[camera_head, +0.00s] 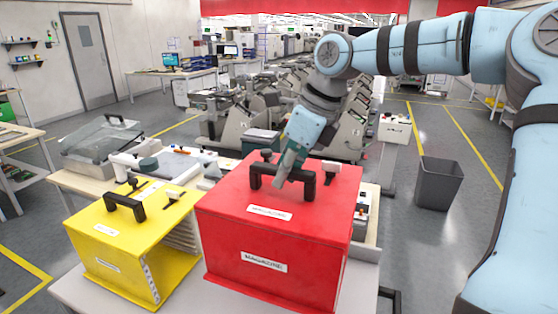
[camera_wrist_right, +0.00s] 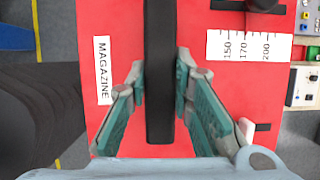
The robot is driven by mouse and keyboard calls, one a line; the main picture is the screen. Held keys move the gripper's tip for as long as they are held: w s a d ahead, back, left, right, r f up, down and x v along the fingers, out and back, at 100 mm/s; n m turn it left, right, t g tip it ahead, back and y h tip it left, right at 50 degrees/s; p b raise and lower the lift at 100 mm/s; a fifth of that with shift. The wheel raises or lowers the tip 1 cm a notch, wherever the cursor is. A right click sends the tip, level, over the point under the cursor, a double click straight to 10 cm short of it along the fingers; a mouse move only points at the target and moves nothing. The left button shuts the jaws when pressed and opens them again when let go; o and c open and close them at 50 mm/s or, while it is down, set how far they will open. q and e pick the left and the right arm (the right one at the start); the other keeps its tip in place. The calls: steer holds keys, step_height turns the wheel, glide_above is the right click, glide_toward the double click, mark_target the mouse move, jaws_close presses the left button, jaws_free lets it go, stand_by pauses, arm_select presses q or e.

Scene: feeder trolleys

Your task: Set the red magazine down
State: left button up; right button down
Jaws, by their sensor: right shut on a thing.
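The red magazine (camera_head: 265,237) is a large box with a black bar handle (camera_head: 255,178) on its lid and a white "MAGAZINE" label on its front. It is upright above the near part of the white table (camera_head: 362,292). I cannot tell whether its base touches the table. My right gripper (camera_head: 283,178) is shut on the handle from above. In the right wrist view, the teal fingers (camera_wrist_right: 160,88) lie on both sides of the black handle, over the red lid (camera_wrist_right: 125,30). My left gripper is not in view.
A yellow magazine (camera_head: 118,262) stands close on the left, with a narrow gap. A clear-lidded box (camera_head: 90,145) lies farther left. Feeder trolleys (camera_head: 235,115) stand behind the table. A grey bin (camera_head: 438,185) stands on the floor at right, with open floor around it.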

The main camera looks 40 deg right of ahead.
mark_target(315, 178)
steer(key=f, duration=0.6)
steer(key=f+b, duration=0.1)
steer(key=f, duration=0.2)
steer(key=shift+w+d+f, duration=0.2)
steer(key=shift+w, duration=0.05)
step_height(315, 178, down, 4)
steer(key=shift+s+a+b, duration=0.1)
steer(key=shift+a+b, duration=0.05)
steer(key=shift+b, duration=0.2)
steer(key=shift+f, duration=0.25)
steer(key=c, duration=1.7)
jaws_free()
steer(key=shift+o, duration=1.4)
steer(key=shift+s, duration=0.1)
steer(key=shift+s+a, duration=0.1)
steer(key=shift+a, duration=0.05)
steer(key=v, duration=1.2)
steer(key=shift+s+r, duration=0.1)
